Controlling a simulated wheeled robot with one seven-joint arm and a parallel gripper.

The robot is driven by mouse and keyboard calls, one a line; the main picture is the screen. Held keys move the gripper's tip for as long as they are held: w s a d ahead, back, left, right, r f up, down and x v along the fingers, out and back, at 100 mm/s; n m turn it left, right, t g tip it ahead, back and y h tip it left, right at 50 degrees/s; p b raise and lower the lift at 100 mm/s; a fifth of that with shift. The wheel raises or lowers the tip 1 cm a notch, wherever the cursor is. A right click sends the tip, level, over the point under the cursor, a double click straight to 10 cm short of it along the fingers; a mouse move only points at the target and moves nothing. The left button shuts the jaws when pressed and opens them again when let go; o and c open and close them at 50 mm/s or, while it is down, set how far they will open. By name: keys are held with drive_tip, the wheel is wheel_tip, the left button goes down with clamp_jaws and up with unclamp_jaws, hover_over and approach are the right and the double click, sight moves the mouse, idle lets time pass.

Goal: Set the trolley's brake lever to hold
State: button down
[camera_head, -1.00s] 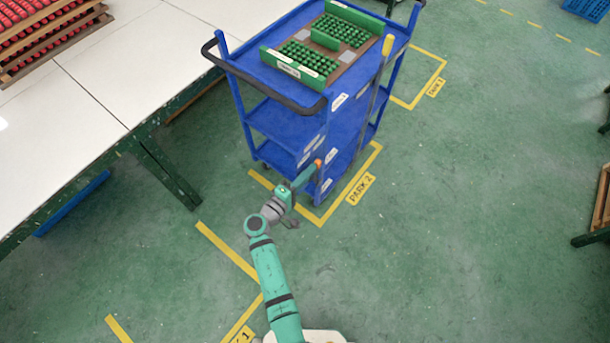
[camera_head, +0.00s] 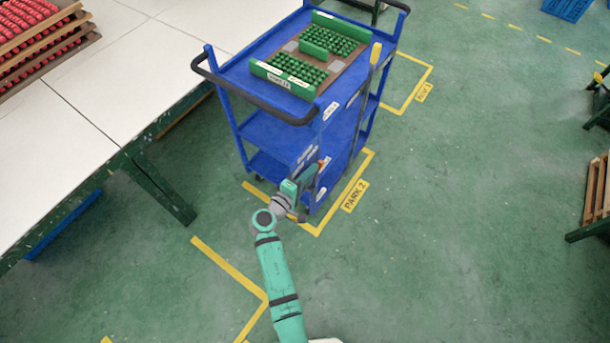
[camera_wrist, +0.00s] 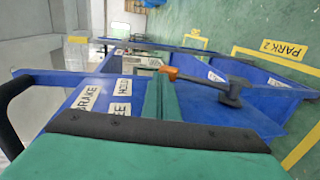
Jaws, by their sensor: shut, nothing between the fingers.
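The blue trolley (camera_head: 285,135) stands over the yellow PARK 2 marking. Its brake lever (camera_wrist: 205,82) has a dark arm, a dark pivot and an orange tip, which also shows in the head view (camera_head: 321,163). In the wrist view the lever runs from the pivot leftward and slightly up. The label HOLD (camera_wrist: 124,88) and a partly covered label ending in EE (camera_wrist: 121,109) lie left of the tip. My gripper (camera_wrist: 160,98) is shut and empty, its fingers close beside the orange tip. I cannot tell whether they touch it.
A brown-and-green tray of green pieces (camera_head: 335,72) lies on the trolley top. A long yellow-topped handle (camera_head: 376,54) rises at the trolley's right side. A white-topped table (camera_head: 105,95) stands at left.

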drive_tip(key=shift+s+a+r, duration=0.25)
drive_tip(key=shift+a, duration=0.05)
drive_tip(key=s+a+r, duration=0.6)
drive_tip(key=s+a, duration=0.1)
drive_tip(key=s, duration=0.1)
drive_tip(key=shift+s+r, duration=0.25)
drive_tip(key=shift+a, duration=0.1)
